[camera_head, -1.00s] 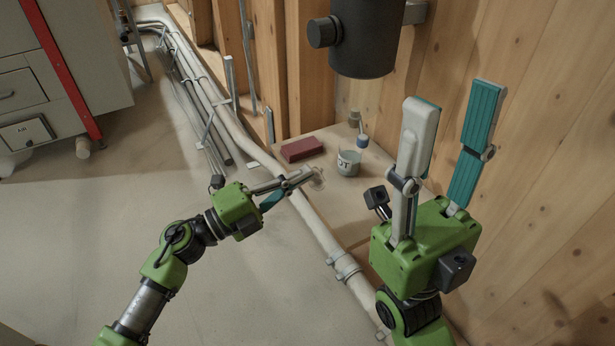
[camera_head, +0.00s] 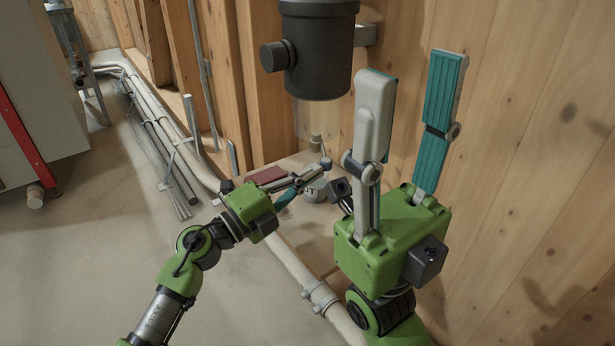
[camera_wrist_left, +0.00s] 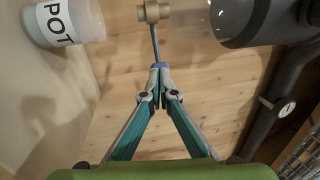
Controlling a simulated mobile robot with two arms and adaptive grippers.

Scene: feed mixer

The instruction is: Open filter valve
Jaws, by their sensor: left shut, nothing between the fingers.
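A small brass fitting (camera_head: 316,143) with a thin handle, seemingly the filter valve, stands low behind my left gripper in the head view. In the left wrist view the brass fitting (camera_wrist_left: 153,12) is at the top, and its blue-grey handle (camera_wrist_left: 154,42) points down to my fingertips. My left gripper (camera_head: 325,164) is shut and empty, its tips at the handle's end; I cannot tell whether they touch. It shows too in the left wrist view (camera_wrist_left: 160,70). My right gripper (camera_head: 412,65) is open and empty, fingers pointing up.
A black filter housing (camera_head: 318,50) with a side knob hangs above. A pot (camera_head: 314,193) and a dark red block (camera_head: 266,175) sit on the ledge beside my left gripper. Pipes (camera_head: 160,120) run along the wall. Open floor (camera_head: 90,260) lies to the left.

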